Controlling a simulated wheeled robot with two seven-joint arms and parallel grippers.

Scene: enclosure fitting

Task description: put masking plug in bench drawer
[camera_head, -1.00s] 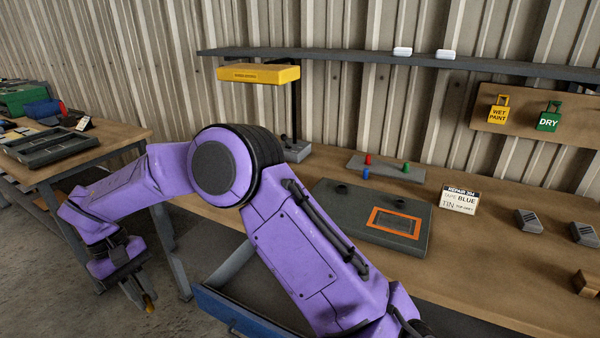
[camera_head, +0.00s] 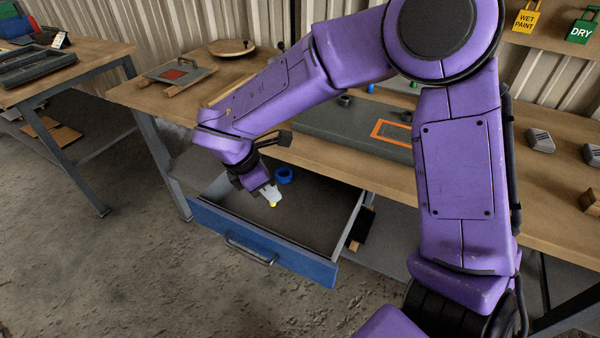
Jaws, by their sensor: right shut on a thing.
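The bench drawer (camera_head: 312,262) is pulled open below the bench, with a blue front and a dark floor. My right gripper (camera_head: 269,197) is over the drawer opening, pointing down, shut on a small yellow-tipped piece, apparently the masking plug (camera_head: 272,205). Most of the plug is hidden by the fingers, and I cannot tell whether it touches the drawer floor. A blue ring (camera_head: 284,175), like a tape roll, lies in the drawer just behind the gripper. My left gripper is not in view.
The bench top (camera_head: 545,195) is above and behind the drawer. A grey panel with an orange frame (camera_head: 390,132) lies on it, partly behind my arm. A grey board with a red patch (camera_head: 180,73) is at the left. The drawer's right part is clear.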

